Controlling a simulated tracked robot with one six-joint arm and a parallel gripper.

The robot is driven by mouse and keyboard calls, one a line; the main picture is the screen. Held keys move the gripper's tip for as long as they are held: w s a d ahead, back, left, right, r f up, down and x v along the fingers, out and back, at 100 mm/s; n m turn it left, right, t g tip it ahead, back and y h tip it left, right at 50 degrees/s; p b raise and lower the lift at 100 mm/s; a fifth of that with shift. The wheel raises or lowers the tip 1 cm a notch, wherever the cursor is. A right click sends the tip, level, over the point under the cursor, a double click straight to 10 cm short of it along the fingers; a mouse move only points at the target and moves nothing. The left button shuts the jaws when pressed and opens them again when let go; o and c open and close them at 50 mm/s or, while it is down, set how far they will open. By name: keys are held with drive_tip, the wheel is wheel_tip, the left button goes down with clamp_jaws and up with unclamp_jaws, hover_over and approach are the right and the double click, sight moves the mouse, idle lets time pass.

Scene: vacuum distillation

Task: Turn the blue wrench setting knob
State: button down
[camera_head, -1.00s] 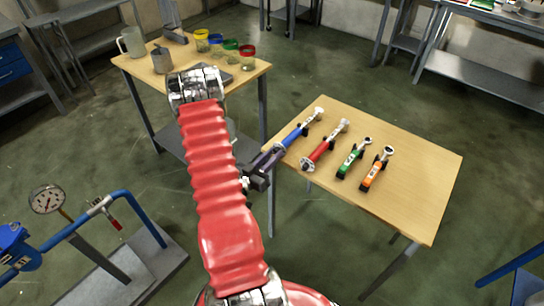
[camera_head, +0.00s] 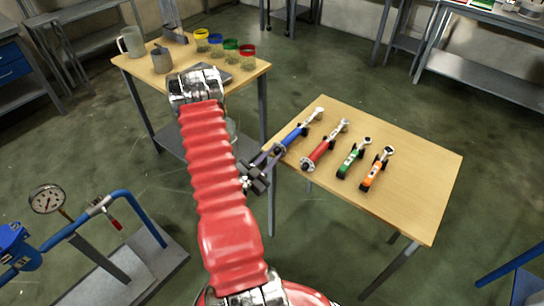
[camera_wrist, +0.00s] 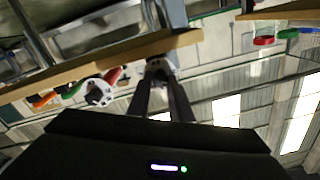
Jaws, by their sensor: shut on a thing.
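The blue wrench (camera_head: 297,134) lies in black holders on the right wooden table, with its near end at the table's left edge. My gripper (camera_head: 276,151) reaches it from the lower left and is shut on the setting knob at that end. The jaws hide most of the knob in the head view. In the wrist view the two dark fingers (camera_wrist: 161,82) close around a pale end piece just at the table edge. The blue of the wrench cannot be made out there.
The red wrench (camera_head: 321,150) lies close to the right of the blue one; its round end knob (camera_wrist: 98,93) shows in the wrist view. Green (camera_head: 354,157) and orange wrenches (camera_head: 377,169) lie farther right. The table's right part is bare.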

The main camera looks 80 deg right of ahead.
drive_tip(key=shift+m, duration=1.1)
drive_tip(key=c, duration=1.6)
unclamp_jaws()
drive_tip(key=shift+v, duration=6.95)
drive_tip(key=shift+f, duration=0.1)
